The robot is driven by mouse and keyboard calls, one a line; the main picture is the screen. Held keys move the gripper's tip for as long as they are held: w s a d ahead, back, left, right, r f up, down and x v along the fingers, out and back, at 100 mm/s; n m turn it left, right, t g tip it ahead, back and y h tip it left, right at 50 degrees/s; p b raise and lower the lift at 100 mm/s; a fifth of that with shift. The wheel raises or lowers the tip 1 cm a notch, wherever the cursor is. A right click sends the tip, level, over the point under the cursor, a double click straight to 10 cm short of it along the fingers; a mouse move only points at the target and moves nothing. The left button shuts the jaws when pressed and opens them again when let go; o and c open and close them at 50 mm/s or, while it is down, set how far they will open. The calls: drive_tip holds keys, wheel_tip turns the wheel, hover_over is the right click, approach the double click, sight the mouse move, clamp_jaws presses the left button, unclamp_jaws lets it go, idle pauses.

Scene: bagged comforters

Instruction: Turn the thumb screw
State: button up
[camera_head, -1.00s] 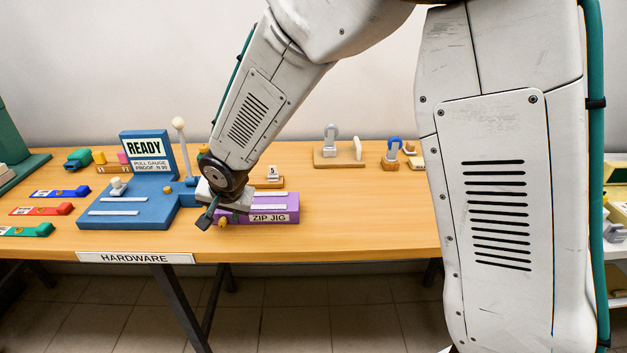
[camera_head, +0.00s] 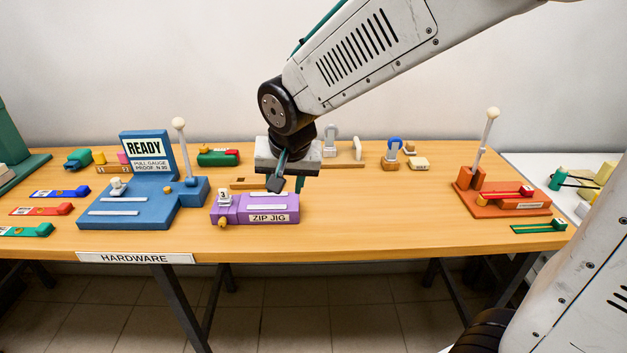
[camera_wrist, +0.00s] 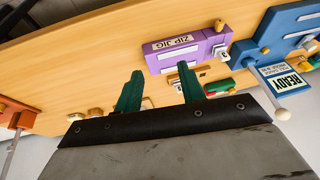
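The purple ZIP JIG (camera_head: 240,217) lies near the front edge of the bench. A brass knob (camera_head: 222,223), which looks like the thumb screw, sticks out of its front left end; it also shows in the wrist view (camera_wrist: 219,25). A white tag marked 3 (camera_head: 224,197) stands on the jig's left end. My gripper (camera_head: 283,184) hangs above and behind the jig's right part, away from the knob. In the wrist view its two green fingers (camera_wrist: 160,90) are apart with nothing between them.
The blue READY pull gauge (camera_head: 125,212) with an upright white-knobbed lever (camera_head: 180,135) stands left of the jig. A green-and-red piece (camera_head: 218,157) lies behind. An orange lever fixture (camera_head: 500,197) stands at right. The bench (camera_head: 380,215) is clear between jig and fixture.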

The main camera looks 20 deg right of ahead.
drive_tip(key=s+d+r, duration=0.2)
drive_tip(key=s+d, duration=0.2)
drive_tip(key=shift+s+d+n+g, duration=0.15)
drive_tip(key=shift+s+n+g, duration=0.15)
drive_tip(key=shift+s, duration=0.05)
drive_tip(key=shift+r, duration=0.1)
